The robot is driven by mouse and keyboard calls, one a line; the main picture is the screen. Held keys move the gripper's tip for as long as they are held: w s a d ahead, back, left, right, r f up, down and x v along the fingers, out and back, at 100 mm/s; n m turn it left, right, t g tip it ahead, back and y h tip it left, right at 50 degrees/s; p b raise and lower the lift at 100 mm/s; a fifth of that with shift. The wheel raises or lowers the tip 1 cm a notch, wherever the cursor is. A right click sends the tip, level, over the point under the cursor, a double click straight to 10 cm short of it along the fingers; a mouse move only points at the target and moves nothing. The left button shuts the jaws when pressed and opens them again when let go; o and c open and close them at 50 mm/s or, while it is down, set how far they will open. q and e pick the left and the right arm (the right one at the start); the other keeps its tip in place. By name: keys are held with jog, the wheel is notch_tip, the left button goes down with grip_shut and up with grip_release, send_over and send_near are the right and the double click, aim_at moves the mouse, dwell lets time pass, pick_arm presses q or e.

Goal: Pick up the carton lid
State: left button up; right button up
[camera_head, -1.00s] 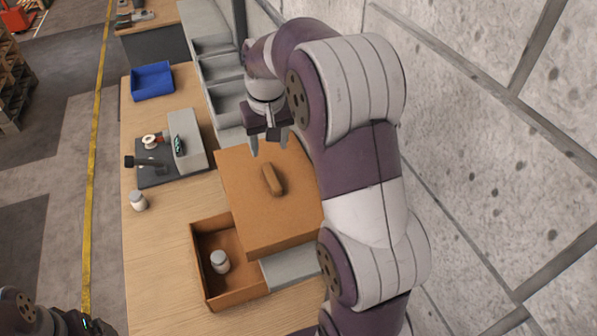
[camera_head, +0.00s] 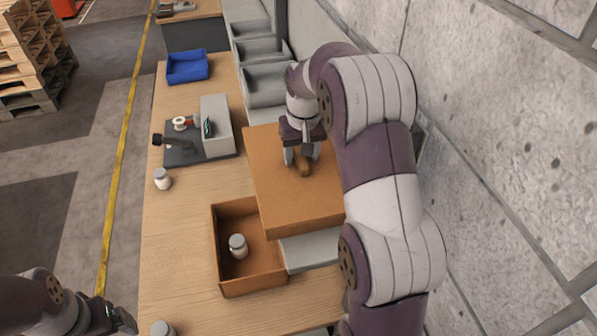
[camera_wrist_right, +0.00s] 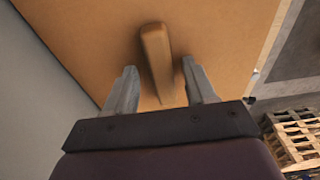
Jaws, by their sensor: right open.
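The carton lid (camera_head: 290,205) is a flat brown square with a raised bar handle (camera_head: 304,168) on top. It lies beside and partly over the right side of the open carton (camera_head: 228,286). My right gripper (camera_head: 302,158) is open over the handle. In the right wrist view the handle (camera_wrist_right: 157,58) runs between the two spread fingertips of the right gripper (camera_wrist_right: 158,75), with gaps on both sides. My left gripper (camera_head: 118,318) is at the bottom left, away from the lid; its jaws are too unclear to judge.
A white-lidded jar (camera_head: 238,246) stands inside the carton. Other jars (camera_head: 162,179) stand on the wooden table (camera_head: 180,240). A dark device with a grey box (camera_head: 215,125) and a blue bin (camera_head: 187,67) are farther back. Grey bins (camera_head: 262,85) and a concrete wall (camera_head: 500,130) are at right.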

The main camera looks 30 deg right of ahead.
jog(key=shift+s+a+r, duration=0.1)
jog(key=shift+a, duration=0.15)
jog(key=shift+c, duration=0.9)
jog(key=shift+d, duration=0.35)
grip_shut()
jog(key=shift+a, duration=0.1)
